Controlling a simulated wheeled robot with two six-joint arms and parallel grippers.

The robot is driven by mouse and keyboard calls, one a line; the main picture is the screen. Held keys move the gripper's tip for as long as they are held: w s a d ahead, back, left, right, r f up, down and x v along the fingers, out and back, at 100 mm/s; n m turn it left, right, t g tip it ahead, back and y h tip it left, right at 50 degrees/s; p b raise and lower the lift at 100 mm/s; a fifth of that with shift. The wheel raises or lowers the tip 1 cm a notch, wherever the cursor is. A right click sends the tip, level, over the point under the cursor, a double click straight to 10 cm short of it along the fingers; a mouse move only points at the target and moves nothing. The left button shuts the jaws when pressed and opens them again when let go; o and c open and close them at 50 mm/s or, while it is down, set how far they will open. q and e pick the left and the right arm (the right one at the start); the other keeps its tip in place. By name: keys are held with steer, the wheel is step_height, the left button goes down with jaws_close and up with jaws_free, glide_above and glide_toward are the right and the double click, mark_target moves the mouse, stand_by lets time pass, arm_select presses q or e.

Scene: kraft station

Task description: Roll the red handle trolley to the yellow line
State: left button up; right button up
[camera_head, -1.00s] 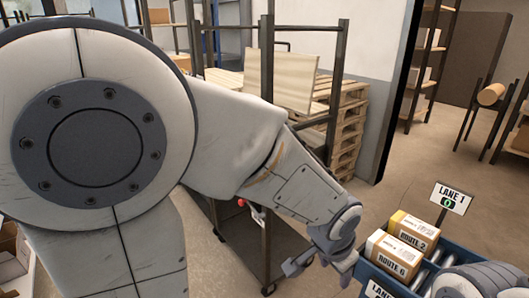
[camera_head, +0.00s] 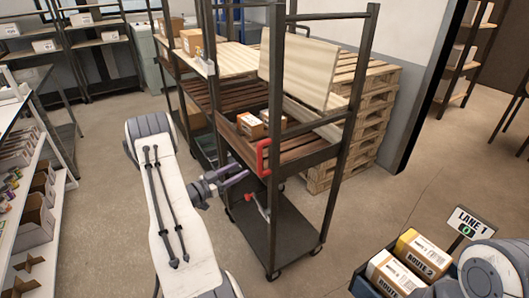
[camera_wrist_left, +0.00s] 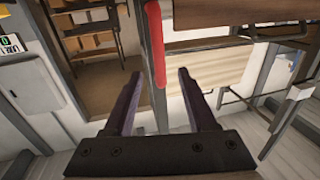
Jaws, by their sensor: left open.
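The trolley (camera_head: 278,120) is a tall dark metal frame with wooden shelves and a low dark deck on castors, in the middle of the head view. Its red handle (camera_head: 263,157) is an upright bar on the near corner post. My left gripper (camera_head: 232,183) is open, to the left of and slightly below the handle in the head view. In the left wrist view the red handle (camera_wrist_left: 156,50) shows upright in the gap between the open fingertips (camera_wrist_left: 159,74); contact cannot be told. My right gripper is out of view. No yellow line shows.
Small boxes (camera_head: 250,125) sit on a trolley shelf, and a red-tipped lever (camera_head: 262,209) shows lower down. Stacked pallets (camera_head: 365,125) stand behind. A bin with parcels (camera_head: 423,255) is at lower right, a white shelf (camera_head: 60,200) at left.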

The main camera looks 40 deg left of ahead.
mark_target(258, 159)
arm_select(q)
steer(key=w+p, duration=0.1)
steer(key=w, duration=0.2)
steer(key=w+d+p, duration=0.1)
steer(key=w, duration=0.2)
steer(key=w+d+p, duration=0.1)
steer(key=w, duration=0.2)
steer(key=shift+w+d+r, duration=0.1)
steer(key=shift+w, duration=0.5)
jaws_close()
stand_by(0.8)
